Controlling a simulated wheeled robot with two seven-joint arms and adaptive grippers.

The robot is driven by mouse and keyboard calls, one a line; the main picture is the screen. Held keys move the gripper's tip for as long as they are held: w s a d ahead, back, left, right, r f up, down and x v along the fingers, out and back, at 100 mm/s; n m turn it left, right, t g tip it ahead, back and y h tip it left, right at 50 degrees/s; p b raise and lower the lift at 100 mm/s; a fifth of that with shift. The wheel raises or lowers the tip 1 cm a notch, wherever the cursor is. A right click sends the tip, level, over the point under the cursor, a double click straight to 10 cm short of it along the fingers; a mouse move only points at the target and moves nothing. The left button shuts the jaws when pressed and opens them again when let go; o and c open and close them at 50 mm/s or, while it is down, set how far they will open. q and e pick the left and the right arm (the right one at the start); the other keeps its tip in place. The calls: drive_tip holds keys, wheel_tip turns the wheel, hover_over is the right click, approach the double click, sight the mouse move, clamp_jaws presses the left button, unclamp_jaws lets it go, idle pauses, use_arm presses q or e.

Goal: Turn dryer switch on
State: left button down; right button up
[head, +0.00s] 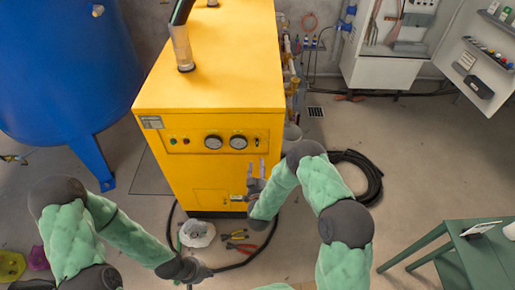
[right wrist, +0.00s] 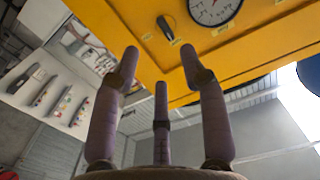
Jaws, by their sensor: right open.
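The yellow dryer cabinet (head: 215,90) stands in the middle of the head view, with a control panel on its front. A dark switch knob (right wrist: 166,28) shows beside a round gauge (right wrist: 213,8) in the right wrist view. In the head view the switch (head: 257,141) is tiny, at the panel's right end. My right gripper (head: 256,168) is open and empty, just below that end, fingers pointing up. In the wrist view its fingers (right wrist: 160,55) are spread below the knob, apart from it. My left gripper (head: 194,270) is low near the floor; its fingers are unclear.
A blue tank (head: 62,65) stands to the left. Pliers (head: 238,236) and a whitish bag (head: 197,234) lie on the floor before the dryer. A coiled black hose (head: 365,178) lies to the right, near a green table (head: 460,258). Pipes run along the dryer's right side.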

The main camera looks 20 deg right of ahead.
sight(257, 143)
drive_tip(key=b+x, duration=0.1)
drive_tip(key=x, duration=0.9)
drive_tip(key=shift+w+r+b, duration=0.4)
drive_tip(key=shift+r, duration=0.15)
drive_tip(key=shift+d, duration=0.15)
clamp_jaws()
